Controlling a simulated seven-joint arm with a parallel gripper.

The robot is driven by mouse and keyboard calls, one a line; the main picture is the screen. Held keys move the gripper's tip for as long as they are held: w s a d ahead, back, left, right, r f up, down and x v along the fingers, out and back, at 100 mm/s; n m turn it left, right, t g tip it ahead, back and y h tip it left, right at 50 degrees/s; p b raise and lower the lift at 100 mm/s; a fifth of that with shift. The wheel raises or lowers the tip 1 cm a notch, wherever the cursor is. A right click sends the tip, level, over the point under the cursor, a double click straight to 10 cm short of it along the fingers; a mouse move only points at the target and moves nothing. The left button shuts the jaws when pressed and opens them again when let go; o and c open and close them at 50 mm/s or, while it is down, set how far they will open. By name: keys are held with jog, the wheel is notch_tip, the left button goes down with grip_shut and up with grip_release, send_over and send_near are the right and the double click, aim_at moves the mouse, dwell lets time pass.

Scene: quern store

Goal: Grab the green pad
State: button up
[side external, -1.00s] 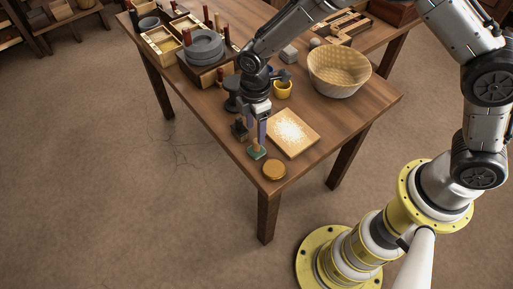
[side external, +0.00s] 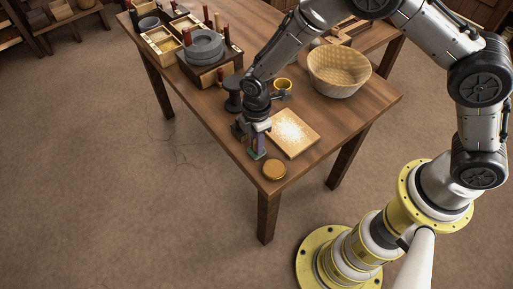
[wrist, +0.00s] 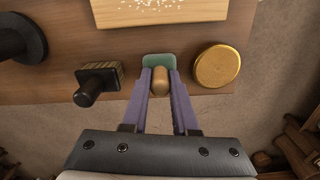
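The green pad (wrist: 158,60) is a small teal-green block with a rounded wooden handle (wrist: 161,92) standing up from it. It rests near the table's front corner, and in the side view the green pad (side external: 256,155) is partly hidden by my fingers. My gripper (wrist: 160,72) is down over it, with one purple finger on each side of the handle. The fingers are close to the handle; I cannot tell whether they press on it. In the side view my gripper (side external: 257,150) is just above the tabletop.
A round golden lid (wrist: 218,66) lies right of the pad, and a dark block with a knob (wrist: 98,78) lies left. A flour-dusted board (wrist: 160,12) is just beyond. A woven basket (side external: 339,72) and stone quern (side external: 204,45) stand farther back. The table edge is close.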

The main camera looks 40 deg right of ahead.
grip_shut()
jog(key=shift+r, duration=0.15)
